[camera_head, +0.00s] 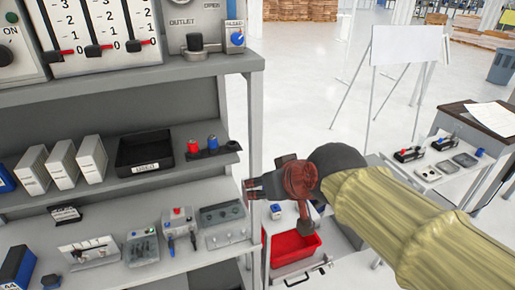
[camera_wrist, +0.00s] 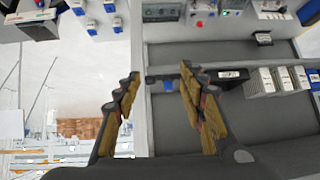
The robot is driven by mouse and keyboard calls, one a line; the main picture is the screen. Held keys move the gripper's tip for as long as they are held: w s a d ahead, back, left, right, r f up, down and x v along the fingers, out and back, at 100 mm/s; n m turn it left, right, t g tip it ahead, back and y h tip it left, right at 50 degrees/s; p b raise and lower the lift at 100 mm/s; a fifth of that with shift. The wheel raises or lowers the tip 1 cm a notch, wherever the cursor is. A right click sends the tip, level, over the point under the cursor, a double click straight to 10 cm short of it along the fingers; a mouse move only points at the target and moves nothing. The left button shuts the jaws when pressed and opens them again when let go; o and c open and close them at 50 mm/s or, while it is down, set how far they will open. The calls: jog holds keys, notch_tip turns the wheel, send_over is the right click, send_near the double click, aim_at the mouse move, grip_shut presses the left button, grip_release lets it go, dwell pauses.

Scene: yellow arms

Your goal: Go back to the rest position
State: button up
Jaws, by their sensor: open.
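My gripper (camera_head: 252,188) is at the end of my yellow-sleeved arm, which reaches in from the right in the head view. It is in front of the right end of the grey shelf unit (camera_head: 150,95). In the wrist view my gripper (camera_wrist: 158,78) shows its two fingers spread apart with nothing between them. The shelf unit (camera_wrist: 225,52) lies beyond the fingers, seen upside down. My arm hides part of the floor and the low cabinet behind it.
A black bin (camera_head: 145,153), white boxes (camera_head: 60,165) and several small devices stand on the shelves. A red bin (camera_head: 293,248) is below my gripper. A whiteboard (camera_head: 405,45) and a side table (camera_head: 455,170) stand farther right. Open floor (camera_head: 310,110) lies between.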

jog(key=s+d+f+m+g+h+b, duration=0.1)
jog(key=s+d+f+b, duration=0.4)
jog(key=f, duration=0.5)
jog(key=s+d+f+m+g+h+b, duration=0.2)
jog(key=s+d+f+b, duration=0.4)
jog(key=s+d+f, duration=0.3)
jog(key=s+f, duration=0.2)
jog(key=s, duration=0.1)
jog(key=shift+m, duration=0.3)
